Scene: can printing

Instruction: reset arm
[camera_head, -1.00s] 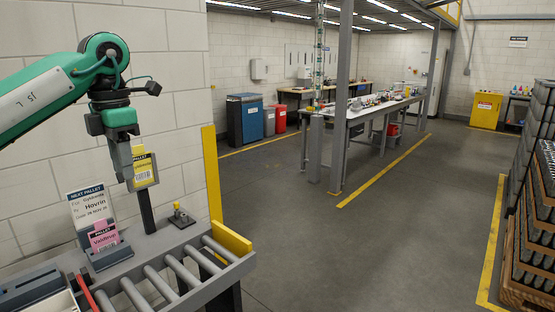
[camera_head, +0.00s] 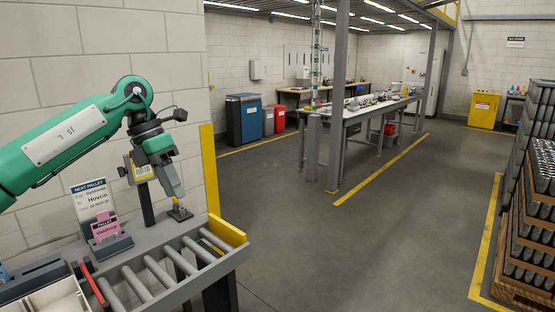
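My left gripper (camera_head: 174,190) comes in from the left on its green arm and points down over the grey ledge beside the rollers. Its fingertips are just above or at a small dark block (camera_head: 180,212) on the ledge; I cannot tell whether they touch. The fingers show edge-on, so their opening is unclear. A yellow card (camera_head: 141,171) is on a dark post (camera_head: 147,205) left of the gripper and is partly covered by it. My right gripper is not in view.
A roller conveyor (camera_head: 165,272) lies below the gripper. A pink card (camera_head: 105,226) and a white "Next pallet" sign (camera_head: 93,200) stand at its left. A yellow post (camera_head: 210,170) rises at the right. Stacked crates of cans (camera_head: 535,215) stand far right; the floor between is clear.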

